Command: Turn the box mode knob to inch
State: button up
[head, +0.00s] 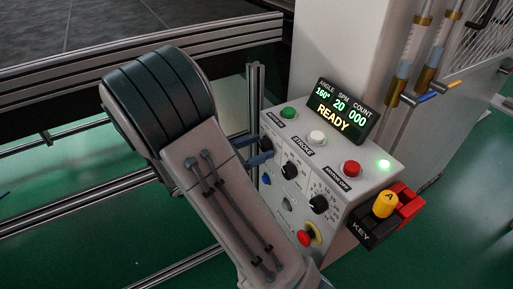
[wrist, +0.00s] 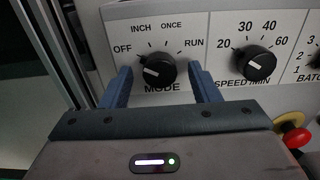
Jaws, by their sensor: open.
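The black mode knob (wrist: 158,72) is on the white panel above the word MODE in the wrist view. OFF, INCH, ONCE and RUN are printed around it from left to right. Its white mark lies to the left, roughly toward OFF. My gripper (wrist: 160,76) is open, with one blue finger on each side of the knob; I cannot tell whether either finger touches it. In the head view my gripper (head: 264,150) is at the left part of the box front (head: 344,196), and my arm and fingers hide much of the mode knob.
The speed knob (wrist: 253,63) is right of my right finger. A batch knob (head: 319,204) and a red emergency button (head: 305,237) are farther along. The display (head: 341,110) reads READY. A metal post (head: 255,95) stands close left.

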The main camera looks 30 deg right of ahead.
jog(key=c, duration=1)
jog(key=shift+m, duration=0.3)
jog(key=m+b, duration=0.1)
jog(key=m, duration=0.2)
jog(key=shift+f, duration=0.1)
jog(key=shift+m+b, duration=1.15)
jog(key=shift+m, duration=0.85)
jog(key=o, duration=1)
